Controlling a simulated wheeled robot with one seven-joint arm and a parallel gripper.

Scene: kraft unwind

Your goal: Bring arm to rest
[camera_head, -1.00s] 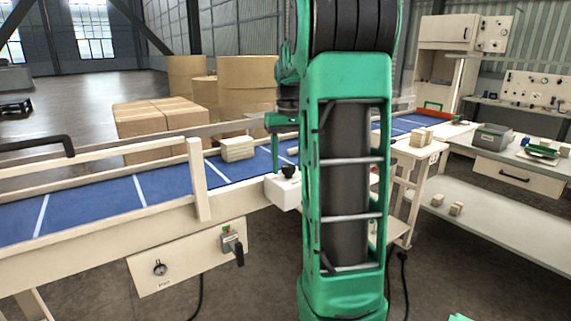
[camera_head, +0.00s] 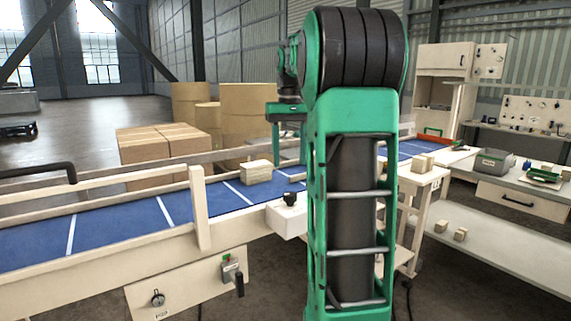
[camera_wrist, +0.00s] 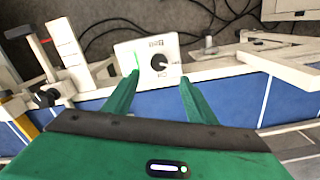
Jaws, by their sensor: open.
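My gripper (camera_wrist: 152,92) is open and empty in the wrist view, its two green fingers apart above the edge of the blue conveyor belt (camera_wrist: 225,103). Beyond the fingertips is a white panel with a black rotary knob (camera_wrist: 158,62). In the head view my green arm stands upright in the middle, and my gripper (camera_head: 287,133) hangs partly behind it, above the belt (camera_head: 115,219). A kraft-coloured block (camera_head: 256,172) lies on the belt left of my gripper, apart from it.
Cartons (camera_head: 165,155) and large kraft rolls (camera_head: 247,95) stand behind the conveyor. A small side table (camera_head: 425,178) with blocks stands right of my arm.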

